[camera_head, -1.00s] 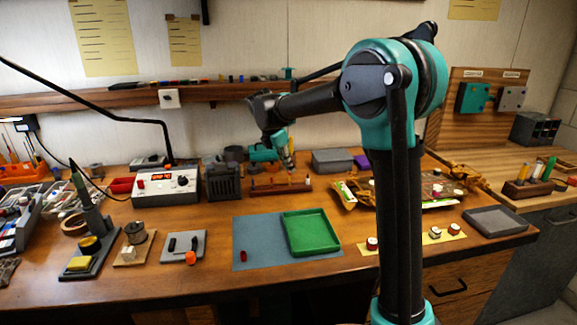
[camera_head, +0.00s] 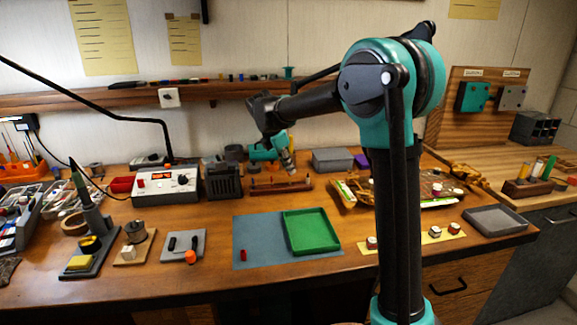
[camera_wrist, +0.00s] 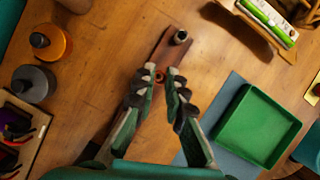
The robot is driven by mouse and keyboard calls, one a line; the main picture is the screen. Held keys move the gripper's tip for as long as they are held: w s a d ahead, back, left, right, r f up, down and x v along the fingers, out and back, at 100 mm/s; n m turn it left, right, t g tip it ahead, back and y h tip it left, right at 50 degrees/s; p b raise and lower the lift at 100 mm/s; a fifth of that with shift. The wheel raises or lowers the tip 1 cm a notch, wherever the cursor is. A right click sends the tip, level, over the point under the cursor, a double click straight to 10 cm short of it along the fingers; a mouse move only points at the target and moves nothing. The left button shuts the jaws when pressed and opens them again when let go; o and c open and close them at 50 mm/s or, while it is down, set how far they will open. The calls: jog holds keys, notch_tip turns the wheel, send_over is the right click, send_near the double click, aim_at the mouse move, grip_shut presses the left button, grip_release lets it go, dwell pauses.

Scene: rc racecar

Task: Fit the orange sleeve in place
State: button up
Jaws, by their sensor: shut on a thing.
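My gripper (camera_wrist: 159,74) is over a brown wooden block (camera_wrist: 168,57) in the wrist view, its two fingers close together. A small orange ring, seemingly the end of the orange sleeve (camera_wrist: 159,77), shows between the fingertips. The far end of the block bears a grey hollow post or ring (camera_wrist: 181,37), apart from the fingers. In the head view my gripper (camera_head: 291,172) points down at the wooden block (camera_head: 265,188) at the back middle of the bench. The sleeve is too small to make out there, and the wrist view does not show how deep it sits.
A green tray (camera_head: 311,232) lies on a blue mat (camera_head: 262,250), with a small red piece (camera_head: 243,255) beside it. A grey plate (camera_head: 184,246) carries black parts and an orange knob (camera_head: 191,257). A grey box (camera_head: 332,161) stands behind the block.

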aim_at(289, 175)
jog(key=shift+f, duration=0.6)
jog(key=shift+f, duration=0.3)
jog(key=shift+f, duration=0.35)
jog(key=shift+f, duration=0.35)
jog(key=shift+f, duration=0.3)
jog(key=o, duration=0.7)
jog(key=shift+o, duration=0.7)
jog(key=shift+o, duration=1.3)
